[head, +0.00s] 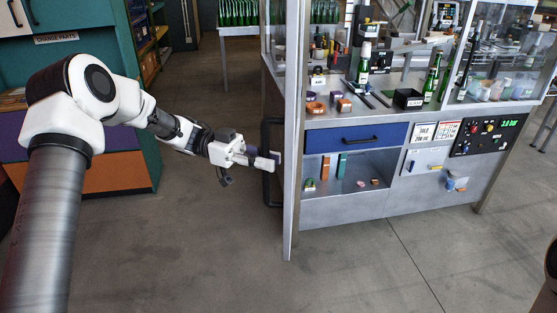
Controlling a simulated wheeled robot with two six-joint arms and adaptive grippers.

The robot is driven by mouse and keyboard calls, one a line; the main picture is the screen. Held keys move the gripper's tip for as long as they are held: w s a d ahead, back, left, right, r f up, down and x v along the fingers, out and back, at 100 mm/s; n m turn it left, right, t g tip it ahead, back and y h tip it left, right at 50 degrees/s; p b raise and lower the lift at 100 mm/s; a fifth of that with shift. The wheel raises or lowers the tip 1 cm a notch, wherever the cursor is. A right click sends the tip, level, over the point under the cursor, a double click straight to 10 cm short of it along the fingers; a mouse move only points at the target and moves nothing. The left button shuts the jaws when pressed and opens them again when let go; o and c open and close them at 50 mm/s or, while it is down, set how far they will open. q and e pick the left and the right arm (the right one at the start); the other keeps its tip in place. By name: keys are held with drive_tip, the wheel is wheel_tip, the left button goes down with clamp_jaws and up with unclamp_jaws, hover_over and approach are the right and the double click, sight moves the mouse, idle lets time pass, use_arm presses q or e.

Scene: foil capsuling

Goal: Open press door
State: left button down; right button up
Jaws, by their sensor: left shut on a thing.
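The press station (345,210) is a grey metal bench with a glazed upper enclosure. At its left end a tall grey door panel (290,190) with glass above shows nearly edge-on. A black vertical bar handle (266,190) stands on the panel's left side. My left gripper (270,160) reaches it from the left and is shut at the handle's middle height. The fingers hide part of the bar, so the exact grip is hard to see. How far the door stands open cannot be told from this angle. My right gripper is out of view.
Green bottles (363,65), small coloured cups and a black box (407,98) stand on the worktop. Below are a blue drawer (330,139) and a control panel (485,135). A teal cabinet (130,110) stands behind my left arm. The floor in front is clear.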

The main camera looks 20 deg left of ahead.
use_arm(q)
drive_tip(key=shift+s+a+r, duration=0.1)
drive_tip(key=shift+a+r, duration=0.1)
drive_tip(key=shift+a, duration=0.4)
drive_tip(key=shift+d, duration=0.1)
drive_tip(key=c, duration=1.1)
unclamp_jaws()
drive_tip(key=shift+f, duration=0.1)
drive_tip(key=a, duration=1.2)
